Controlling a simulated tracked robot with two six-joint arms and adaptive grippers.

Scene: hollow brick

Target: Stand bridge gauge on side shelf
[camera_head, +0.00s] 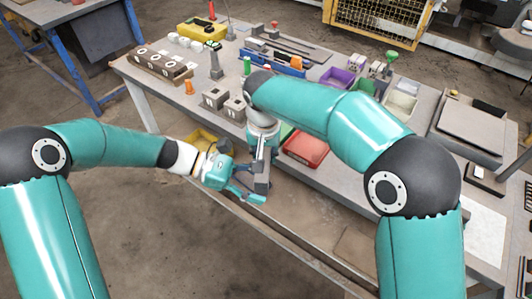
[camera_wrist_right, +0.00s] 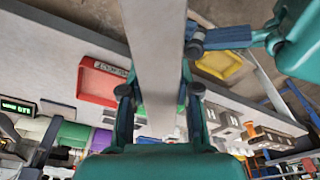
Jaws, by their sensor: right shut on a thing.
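A long grey flat bar, which I take to be the bridge gauge (camera_head: 262,181), stands roughly upright in front of the bench. In the right wrist view the bar (camera_wrist_right: 155,55) runs from the top edge down between the fingers of my right gripper (camera_wrist_right: 160,95), which is shut on it. In the head view, my right arm hides much of that gripper. My left gripper (camera_head: 250,185) is beside the bar's lower part. One or both of its fingertips (camera_wrist_right: 193,40) show close against the bar's right edge; its grip is unclear. I cannot identify the side shelf with certainty.
A red bin (camera_head: 305,149) is right of the bar, and a yellow bin (camera_head: 203,139) is behind my left wrist. Grey hollow blocks (camera_head: 224,103) and an orange cone (camera_head: 189,87) stand on the bench (camera_head: 155,107). Floor at the lower left is clear.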

